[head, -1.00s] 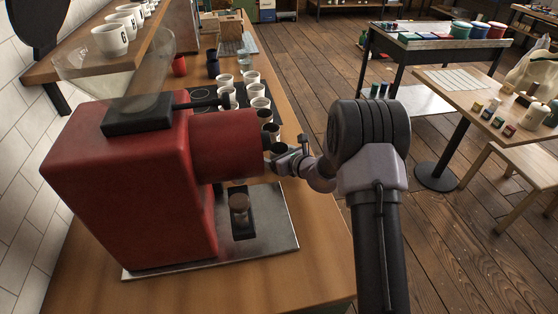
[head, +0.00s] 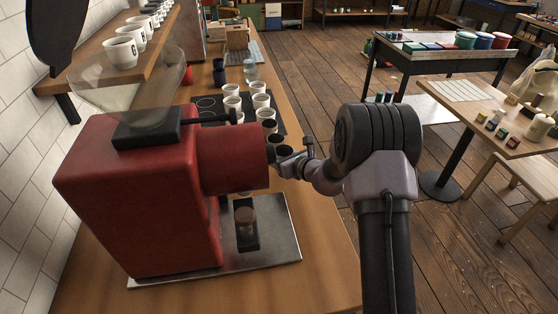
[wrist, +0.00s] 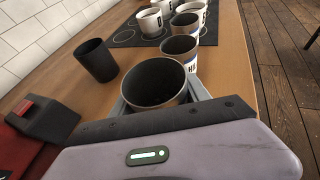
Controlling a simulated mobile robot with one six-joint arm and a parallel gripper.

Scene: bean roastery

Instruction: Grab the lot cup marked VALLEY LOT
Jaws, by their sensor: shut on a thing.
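My gripper (wrist: 160,100) is shut on a lot cup (wrist: 153,84), seen from above as a wide round cup with a dark inside. Its outer label is hidden from me, so I cannot read its mark. In the head view the held cup (head: 285,152) shows just right of the red machine's drum, partly hidden. Another lot cup (wrist: 182,48) stands just beyond it, with a blue-lettered label only partly in view. Whether the held cup touches the counter I cannot tell.
The red machine (head: 130,190) stands close on the left. A plain dark cup (wrist: 97,61) is left of the held cup. Several white cups (head: 261,100) stand on and near a dark mat farther back. The counter's right edge is near, with floor beyond.

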